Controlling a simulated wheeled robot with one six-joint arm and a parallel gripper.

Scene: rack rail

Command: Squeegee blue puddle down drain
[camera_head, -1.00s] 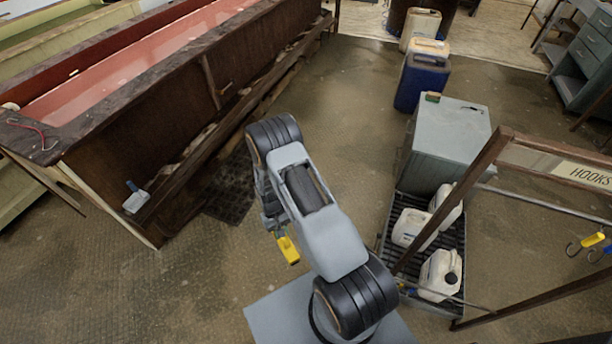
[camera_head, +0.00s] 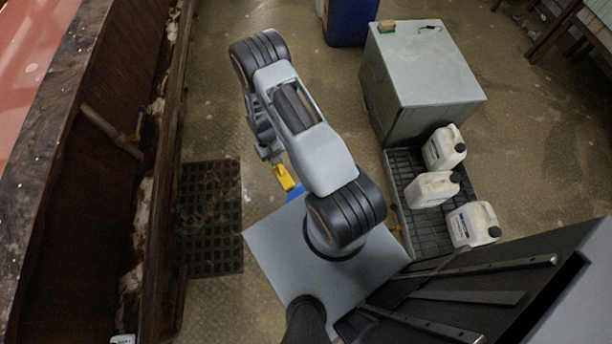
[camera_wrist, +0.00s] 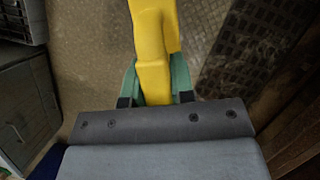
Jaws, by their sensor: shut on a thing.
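My gripper (camera_head: 272,158) is shut on a yellow handle (camera_head: 284,178). In the wrist view the green fingers of my gripper (camera_wrist: 155,88) press on both sides of the yellow handle (camera_wrist: 153,40), which runs off the top of the picture. The handle's far end is out of that view.
A long dark wooden counter (camera_head: 75,190) runs along the left, close to the grate. A grey cabinet (camera_head: 425,70) stands at the right. Below it a black tray (camera_head: 407,167) holds white jugs (camera_head: 432,190). Floor ahead between counter and cabinet is clear.

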